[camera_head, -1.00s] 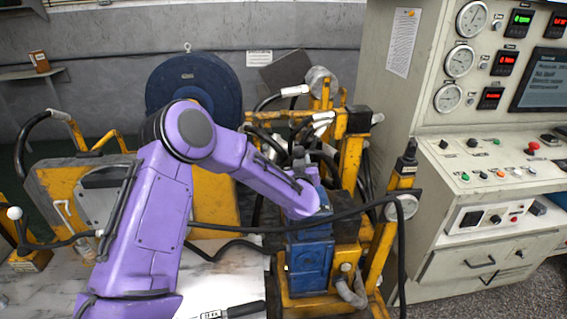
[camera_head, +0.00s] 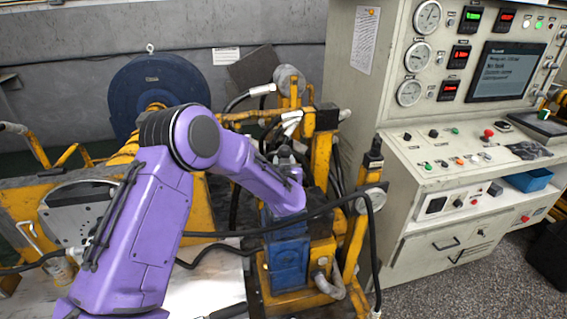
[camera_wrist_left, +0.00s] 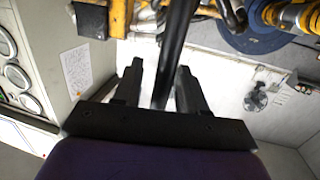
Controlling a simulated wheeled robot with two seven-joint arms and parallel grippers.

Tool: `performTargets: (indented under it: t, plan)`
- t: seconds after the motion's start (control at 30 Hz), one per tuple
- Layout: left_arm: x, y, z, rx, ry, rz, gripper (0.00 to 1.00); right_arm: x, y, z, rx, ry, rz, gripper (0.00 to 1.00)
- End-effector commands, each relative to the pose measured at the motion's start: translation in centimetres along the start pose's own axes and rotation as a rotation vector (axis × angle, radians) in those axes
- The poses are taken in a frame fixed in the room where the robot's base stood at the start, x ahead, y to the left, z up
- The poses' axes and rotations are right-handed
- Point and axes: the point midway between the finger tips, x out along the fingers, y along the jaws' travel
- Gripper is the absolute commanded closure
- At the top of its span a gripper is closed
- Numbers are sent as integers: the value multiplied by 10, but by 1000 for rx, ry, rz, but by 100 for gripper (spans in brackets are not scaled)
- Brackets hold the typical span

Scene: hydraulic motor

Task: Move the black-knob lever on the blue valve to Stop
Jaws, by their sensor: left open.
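The blue valve (camera_head: 287,262) stands upright among yellow framework in the head view, with a black hose crossing in front of it. The purple end of my left arm is over its top and hides part of it. In the left wrist view my left gripper (camera_wrist_left: 159,78) is open, with its two dark fingers apart. A dark bar (camera_wrist_left: 175,45) runs between the fingers; I cannot tell whether it is the lever or a hose. I cannot make out the black-knob lever on the valve in the head view. My right gripper is not in view.
A yellow post with a black top (camera_head: 373,155) stands right of the valve. The control cabinet (camera_head: 400,210) with gauges and buttons fills the right side. A blue disc (camera_head: 150,85) is behind my arm. Hoses and yellow frames crowd the valve.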

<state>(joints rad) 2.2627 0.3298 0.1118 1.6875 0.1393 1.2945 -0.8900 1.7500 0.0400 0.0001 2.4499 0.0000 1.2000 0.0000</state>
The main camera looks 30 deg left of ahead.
Motion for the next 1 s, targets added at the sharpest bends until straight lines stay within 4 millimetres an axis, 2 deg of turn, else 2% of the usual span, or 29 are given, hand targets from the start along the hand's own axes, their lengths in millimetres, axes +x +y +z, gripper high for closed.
performTargets:
  t: [0.07,0.17,0.4,0.5,0.67,1.0]
  plan:
    - [-4,1,0,-1,1,1,59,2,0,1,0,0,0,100]
    - [-20,1,2,1,0,3,59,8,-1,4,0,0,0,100]
    - [-77,1,3,1,1,4,59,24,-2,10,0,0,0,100]
    - [-93,1,2,1,0,3,59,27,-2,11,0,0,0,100]
    - [-104,0,1,1,0,-1,59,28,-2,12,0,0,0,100]
    - [-104,0,1,0,-1,0,59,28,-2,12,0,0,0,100]
